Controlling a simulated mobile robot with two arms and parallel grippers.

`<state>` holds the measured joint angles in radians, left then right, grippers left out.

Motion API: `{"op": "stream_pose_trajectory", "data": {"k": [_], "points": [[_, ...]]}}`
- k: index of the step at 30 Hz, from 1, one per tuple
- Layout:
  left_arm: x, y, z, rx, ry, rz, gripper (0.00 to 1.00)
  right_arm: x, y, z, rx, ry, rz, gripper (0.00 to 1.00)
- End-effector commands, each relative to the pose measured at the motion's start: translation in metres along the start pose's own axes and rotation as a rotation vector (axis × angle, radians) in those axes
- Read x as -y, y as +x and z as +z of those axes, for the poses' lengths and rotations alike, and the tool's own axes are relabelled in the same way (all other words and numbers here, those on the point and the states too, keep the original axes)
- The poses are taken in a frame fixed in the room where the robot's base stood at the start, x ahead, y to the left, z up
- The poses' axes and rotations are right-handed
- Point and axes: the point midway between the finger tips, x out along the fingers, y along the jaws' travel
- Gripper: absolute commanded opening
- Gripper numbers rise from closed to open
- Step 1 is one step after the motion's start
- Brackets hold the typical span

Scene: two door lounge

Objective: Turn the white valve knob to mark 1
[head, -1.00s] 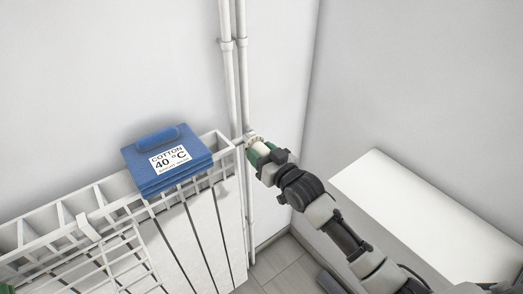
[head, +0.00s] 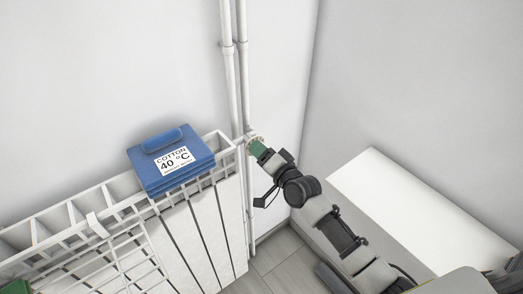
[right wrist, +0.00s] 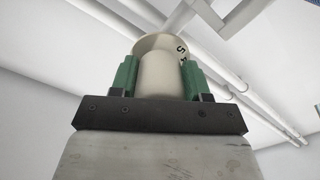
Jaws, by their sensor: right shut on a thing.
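The white valve knob (head: 252,139) is at the right end of the radiator, beside the wall pipes. It also shows in the right wrist view (right wrist: 165,75), with a wider collar behind it that bears a dark 5 and part of another mark. My right gripper (head: 256,147) is shut on the knob. Its green fingers (right wrist: 160,80) lie on either side of it. Mark 1 and any pointer are not visible. A green part of my left gripper (head: 17,287) shows at the bottom left corner; its fingers cannot be made out.
The white radiator (head: 215,225) carries a wire rack (head: 85,250). Folded blue cloth (head: 150,178) with a "COTTON 40 °C" label lies on top. Two vertical pipes (head: 243,75) stand behind the knob. A white bench-like block (head: 400,200) is at the right.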

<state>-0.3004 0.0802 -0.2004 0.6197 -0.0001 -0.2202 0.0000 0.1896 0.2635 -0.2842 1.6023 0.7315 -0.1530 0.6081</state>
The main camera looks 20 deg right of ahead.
Motion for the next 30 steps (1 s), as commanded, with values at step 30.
{"op": "stream_pose_trajectory", "data": {"k": [30], "points": [[0.0003, -0.0052, -0.0009, -0.001, -0.001, 0.0, 0.72, -0.0003, -0.0002, -0.0001, -0.001, 0.491, 0.001, 0.23]]}}
